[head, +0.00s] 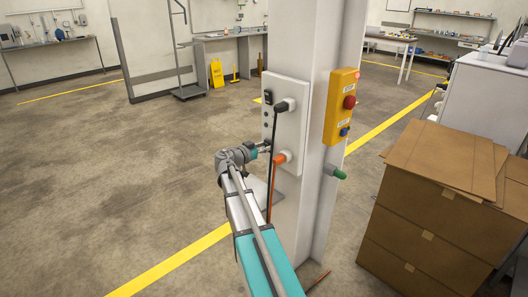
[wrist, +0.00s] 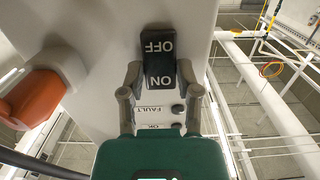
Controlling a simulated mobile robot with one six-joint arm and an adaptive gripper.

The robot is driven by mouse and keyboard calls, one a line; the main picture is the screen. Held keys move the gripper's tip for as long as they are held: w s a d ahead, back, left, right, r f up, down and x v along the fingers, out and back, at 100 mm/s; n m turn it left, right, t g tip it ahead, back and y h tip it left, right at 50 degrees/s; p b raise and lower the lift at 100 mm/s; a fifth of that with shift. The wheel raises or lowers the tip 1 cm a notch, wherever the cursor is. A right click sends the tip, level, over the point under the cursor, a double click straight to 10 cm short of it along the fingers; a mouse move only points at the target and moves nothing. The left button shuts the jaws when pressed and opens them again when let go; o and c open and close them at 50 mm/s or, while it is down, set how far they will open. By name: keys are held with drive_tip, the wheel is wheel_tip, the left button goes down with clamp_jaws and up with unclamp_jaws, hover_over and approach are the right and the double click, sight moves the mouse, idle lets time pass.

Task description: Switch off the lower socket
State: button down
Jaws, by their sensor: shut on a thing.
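A white socket panel (head: 292,128) is mounted on the column. A black plug (head: 285,105) is in its upper part and an orange plug (head: 281,158) in its lower part; the orange plug also shows in the wrist view (wrist: 35,98). A black upper switch (head: 267,97) sits on the panel's left face. My gripper (head: 263,147) is at the lower part of that face. In the wrist view its fingers (wrist: 159,80) straddle a black rocker switch (wrist: 158,48) marked OFF and ON, and are shut on it. The rocker's tilt is not clear.
A yellow box (head: 341,105) with a red button hangs on the column to the right. A green plug (head: 334,171) sticks out below it. Cardboard boxes (head: 430,230) stand at the right. The floor (head: 110,170) at the left is clear.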

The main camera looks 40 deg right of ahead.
idle(0.3)
drive_tip(key=shift+c, duration=1.6)
unclamp_jaws()
drive_tip(key=shift+r+y+p, duration=0.4)
drive_tip(key=shift+y+p, duration=0.1)
drive_tip(key=shift+p, duration=0.8)
drive_tip(key=y+p, duration=0.1)
drive_tip(key=p, duration=0.1)
drive_tip(key=y+p, duration=0.1)
drive_tip(key=p, duration=0.2)
drive_tip(key=shift+d+r+y, duration=0.15)
drive_tip(key=shift+r+y, duration=0.15)
drive_tip(key=shift+r, duration=0.05)
drive_tip(key=p+v, duration=0.5)
drive_tip(key=v, duration=0.9)
drive_tip(key=s+a+f+n+y+p, duration=0.1)
drive_tip(key=s+a+n+y+p, duration=0.2)
drive_tip(key=a, duration=0.5)
drive_tip(key=s+a+f+n+g+y+p, duration=0.1)
drive_tip(key=s+a+f+n+y+p, duration=0.1)
drive_tip(key=s+a+n+y+p, duration=0.2)
drive_tip(key=shift+s+a+f+n+y, duration=0.2)
drive_tip(key=shift+s+a+n+y, duration=0.8)
drive_tip(key=shift+s+a+n, duration=1.35)
drive_tip(key=shift+w+a+m, duration=0.35)
drive_tip(key=shift+m, duration=0.1)
